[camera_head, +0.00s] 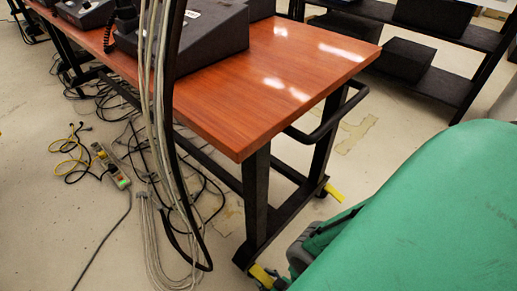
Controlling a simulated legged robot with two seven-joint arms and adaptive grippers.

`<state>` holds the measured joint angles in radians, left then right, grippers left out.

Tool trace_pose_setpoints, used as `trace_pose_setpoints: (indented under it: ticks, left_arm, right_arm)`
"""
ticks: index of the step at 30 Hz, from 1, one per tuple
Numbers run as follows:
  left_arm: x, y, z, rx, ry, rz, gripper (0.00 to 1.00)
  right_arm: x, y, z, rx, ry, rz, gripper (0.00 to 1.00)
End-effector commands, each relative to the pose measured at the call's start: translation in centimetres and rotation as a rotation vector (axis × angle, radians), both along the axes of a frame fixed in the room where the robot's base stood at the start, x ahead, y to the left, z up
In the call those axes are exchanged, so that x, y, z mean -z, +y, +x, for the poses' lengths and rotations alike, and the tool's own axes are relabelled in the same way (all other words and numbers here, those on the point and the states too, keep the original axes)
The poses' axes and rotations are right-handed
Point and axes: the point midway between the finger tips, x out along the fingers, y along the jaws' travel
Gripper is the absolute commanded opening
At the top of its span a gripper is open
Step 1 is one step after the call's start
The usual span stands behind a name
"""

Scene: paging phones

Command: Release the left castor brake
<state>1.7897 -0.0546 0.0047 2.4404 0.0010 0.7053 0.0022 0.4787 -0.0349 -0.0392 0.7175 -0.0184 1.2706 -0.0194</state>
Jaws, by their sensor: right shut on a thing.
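A wooden-topped table (290,65) on a black metal frame shows its near end, with castors under its legs. A yellow castor brake lever (262,275) sticks out at the foot of the nearer leg, left in the picture. A second yellow brake lever (334,193) juts from the farther leg's foot. My right gripper (284,281) is low at the bottom edge, shut on the nearer lever; the fingertips are small and partly cut off. My green right arm comes in from the right and hides the floor there. My left gripper is out of view.
A black handle bar (335,122) projects from the table's end. Grey and black cables (160,120) hang in front of the table. Cables and a power strip (112,166) lie on the floor. Dark phone consoles (205,35) stand on top. A black shelf (440,85) stands behind.

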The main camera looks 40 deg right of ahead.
Motion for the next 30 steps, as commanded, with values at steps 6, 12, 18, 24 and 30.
trace_pose_setpoints:
  ticks: [6, 12, 18, 24, 30]
  left_arm:
    - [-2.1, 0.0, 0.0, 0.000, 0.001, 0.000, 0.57]
    - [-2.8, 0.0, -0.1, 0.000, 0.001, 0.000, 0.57]
    - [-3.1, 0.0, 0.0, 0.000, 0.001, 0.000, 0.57]
    - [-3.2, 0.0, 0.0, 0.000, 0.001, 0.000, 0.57]
    - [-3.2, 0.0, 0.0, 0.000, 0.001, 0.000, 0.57]
  right_arm:
    - [-1.0, 0.0, -0.8, 0.001, 0.153, -0.012, 0.00]
    - [-1.3, 0.1, -0.7, 0.000, 0.265, -0.021, 0.00]
    - [-1.4, 0.0, -0.6, 0.000, 0.334, -0.026, 0.00]
    - [-1.4, 0.0, -0.7, -0.001, 0.359, -0.029, 0.00]
    - [-1.4, 0.0, -0.7, 0.000, 0.361, -0.028, 0.00]
